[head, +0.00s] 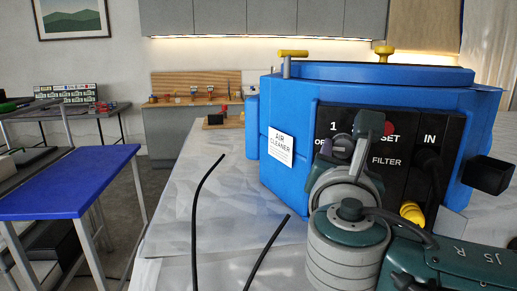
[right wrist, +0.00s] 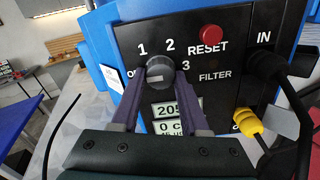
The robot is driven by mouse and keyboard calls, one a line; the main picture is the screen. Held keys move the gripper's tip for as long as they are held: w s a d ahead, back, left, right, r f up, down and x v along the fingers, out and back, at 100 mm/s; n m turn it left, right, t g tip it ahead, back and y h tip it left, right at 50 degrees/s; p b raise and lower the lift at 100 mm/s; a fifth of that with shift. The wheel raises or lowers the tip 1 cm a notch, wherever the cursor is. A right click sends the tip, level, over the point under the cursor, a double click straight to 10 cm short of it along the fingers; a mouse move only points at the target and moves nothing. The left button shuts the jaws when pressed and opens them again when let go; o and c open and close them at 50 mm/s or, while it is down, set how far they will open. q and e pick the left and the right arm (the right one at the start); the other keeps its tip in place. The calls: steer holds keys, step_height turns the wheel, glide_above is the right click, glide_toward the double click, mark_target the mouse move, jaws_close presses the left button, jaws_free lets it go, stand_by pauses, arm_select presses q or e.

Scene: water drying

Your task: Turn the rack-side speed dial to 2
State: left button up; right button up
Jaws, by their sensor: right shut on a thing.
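The speed dial (right wrist: 160,72) is a grey round knob on the black panel (right wrist: 222,70) of a blue air cleaner (head: 320,115). Around it are the marks OFF, 1, 2 and 3; I cannot tell for certain which one it points to. My right gripper (right wrist: 160,84) is shut on the dial, one finger on each side. In the head view my right gripper (head: 343,170) and wrist hide part of the dial and panel. My left gripper is not in view.
A red RESET button (right wrist: 210,33) is right of the dial, above a small display (right wrist: 178,108). A black cable plugs in at IN, beside a yellow connector (right wrist: 247,124). Black cables rise in front of the grey table (head: 185,215). A blue bench (head: 70,185) stands left.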

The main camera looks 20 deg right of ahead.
jaws_close()
